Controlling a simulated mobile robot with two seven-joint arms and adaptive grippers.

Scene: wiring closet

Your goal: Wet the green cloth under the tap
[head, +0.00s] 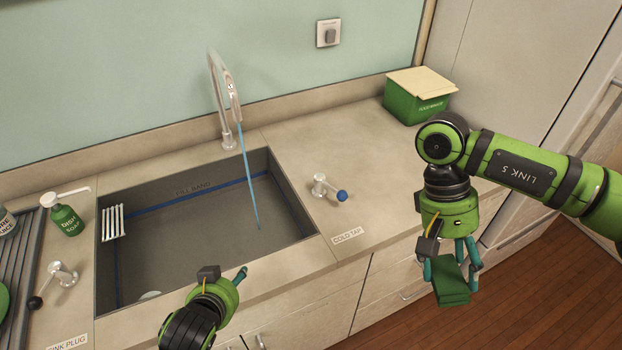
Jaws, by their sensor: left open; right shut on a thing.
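My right gripper (453,262) is shut on the folded green cloth (451,288) and holds it in the air in front of the counter's front edge, right of the sink. The grey sink (190,235) is set into the counter. The chrome tap (217,95) stands behind it, and a thin blue stream of water (249,180) runs from its spout into the basin. The cold tap handle (325,187), with a blue knob, is on the counter right of the sink. My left gripper (240,277) is open and empty above the sink's front edge; one finger shows clearly.
A green soap bottle (66,220) and the sink plug lever (58,278) stand left of the sink, beside a ribbed drainer (20,265). A green food waste bin (416,100) is at the back right. The counter right of the cold tap handle is clear.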

